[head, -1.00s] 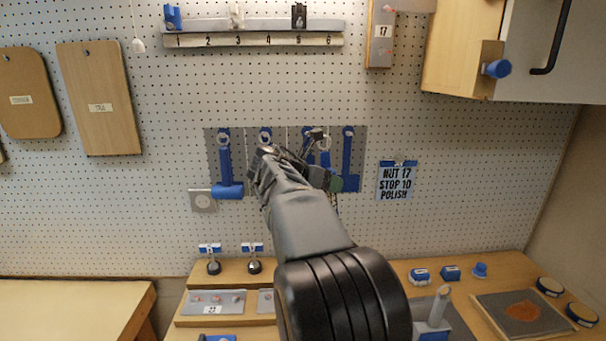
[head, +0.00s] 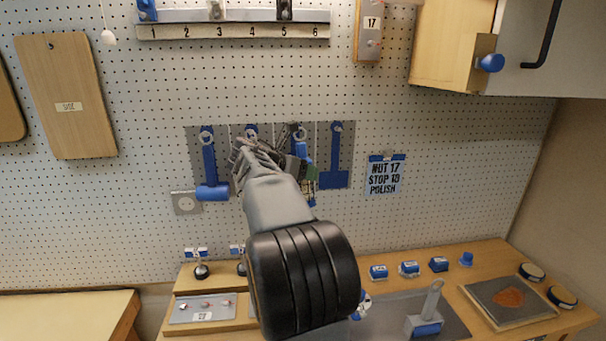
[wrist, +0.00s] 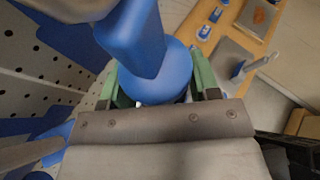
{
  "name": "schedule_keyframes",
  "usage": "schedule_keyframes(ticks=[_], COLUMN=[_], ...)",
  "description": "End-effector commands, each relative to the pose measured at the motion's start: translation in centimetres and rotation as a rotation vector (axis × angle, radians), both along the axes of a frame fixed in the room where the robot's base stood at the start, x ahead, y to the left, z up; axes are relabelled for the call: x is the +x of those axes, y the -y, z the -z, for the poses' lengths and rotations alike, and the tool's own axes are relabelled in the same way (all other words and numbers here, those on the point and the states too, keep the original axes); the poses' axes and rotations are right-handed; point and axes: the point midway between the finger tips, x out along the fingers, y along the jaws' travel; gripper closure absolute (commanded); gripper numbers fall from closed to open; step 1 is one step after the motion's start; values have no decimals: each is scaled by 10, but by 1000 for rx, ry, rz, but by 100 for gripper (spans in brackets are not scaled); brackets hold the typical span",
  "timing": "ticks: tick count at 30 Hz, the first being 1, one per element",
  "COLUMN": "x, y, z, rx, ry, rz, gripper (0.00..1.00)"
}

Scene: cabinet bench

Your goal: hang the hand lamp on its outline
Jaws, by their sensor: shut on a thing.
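The blue hand lamp (wrist: 145,50) fills the middle of the wrist view, with a handle that meets a wider round part. The green fingers of my gripper (wrist: 158,88) stand on either side of that round part and are shut on it. In the head view my gripper (head: 300,168) is in front of the grey outline board (head: 343,142) on the pegboard wall. My wrist covers the board's middle, so the lamp's outline and any gap between lamp and board cannot be made out. A blue hammer-like tool (head: 208,165) and a blue flat-ended tool (head: 335,165) hang at the board's sides.
A numbered rail (head: 235,30) is above the board, and a cabinet (head: 450,50) juts out at the upper right. A paper sign (head: 384,178) hangs right of the board. The bench (head: 440,262) below holds several small blue-marked items and a tray.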

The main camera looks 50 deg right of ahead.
Motion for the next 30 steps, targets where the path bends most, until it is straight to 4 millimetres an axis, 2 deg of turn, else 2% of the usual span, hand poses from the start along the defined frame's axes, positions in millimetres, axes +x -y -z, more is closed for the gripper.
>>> schedule_keyframes(ticks=[18,30], x=[30,39], y=[24,32], z=[5,8], rx=[-1,-1], ry=[1,0], rz=[-1,-2], gripper=[77,77])
